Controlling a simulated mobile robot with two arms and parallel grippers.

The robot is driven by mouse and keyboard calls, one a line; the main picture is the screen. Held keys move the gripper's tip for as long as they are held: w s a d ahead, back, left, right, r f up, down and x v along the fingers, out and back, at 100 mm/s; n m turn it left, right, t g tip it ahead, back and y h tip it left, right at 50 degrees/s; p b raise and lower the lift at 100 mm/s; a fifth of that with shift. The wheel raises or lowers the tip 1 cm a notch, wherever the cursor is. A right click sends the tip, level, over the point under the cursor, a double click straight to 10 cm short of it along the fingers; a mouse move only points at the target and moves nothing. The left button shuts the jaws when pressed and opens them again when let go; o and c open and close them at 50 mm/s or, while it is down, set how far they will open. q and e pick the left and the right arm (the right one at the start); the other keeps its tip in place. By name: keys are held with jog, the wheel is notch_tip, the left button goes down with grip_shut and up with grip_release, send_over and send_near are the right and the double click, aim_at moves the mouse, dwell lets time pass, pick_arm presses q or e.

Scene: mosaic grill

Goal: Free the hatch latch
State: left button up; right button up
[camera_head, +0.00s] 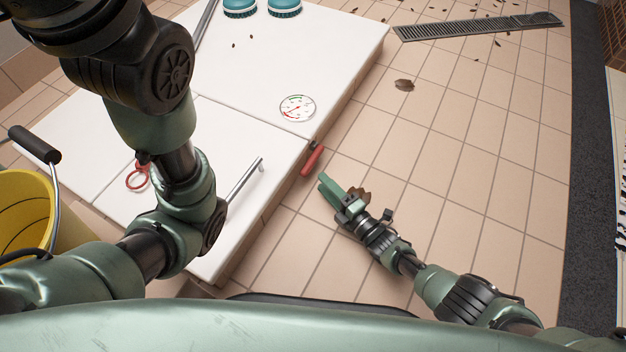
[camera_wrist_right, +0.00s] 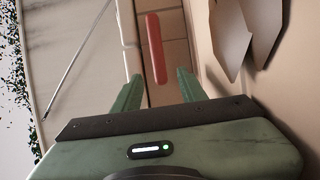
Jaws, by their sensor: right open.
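The red-handled latch (camera_head: 312,160) is at the right edge of the white hatch (camera_head: 225,150), near the seam between its two panels. Its red grip also shows in the right wrist view (camera_wrist_right: 155,48), lying beyond my fingers, roughly in line with the gap between them. My right gripper (camera_head: 328,187) is open and empty, just below and to the right of the red grip, with a visible gap between them. In the right wrist view, its two green fingers (camera_wrist_right: 160,80) are spread. My left arm crosses the left side of the head view; its gripper is outside the frame.
A round gauge (camera_head: 297,108) and a metal bar handle (camera_head: 243,182) are on the white panels. A red ring (camera_head: 138,177) is partly behind my left arm. A yellow bucket (camera_head: 25,215) stands at left. Tiled floor (camera_head: 450,170) at right is mostly clear, with a floor grate (camera_head: 480,27) beyond.

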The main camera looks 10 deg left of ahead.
aim_at(310, 171)
jog(key=b+x, duration=0.2)
jog(key=x, duration=0.2)
jog(key=shift+w+a+f, duration=0.1)
jog(key=shift+w+a, duration=0.1)
jog(key=shift+a, duration=0.15)
jog(key=shift+w+a, duration=0.35)
jog(key=shift+a, duration=0.05)
grip_shut()
dwell(0.8)
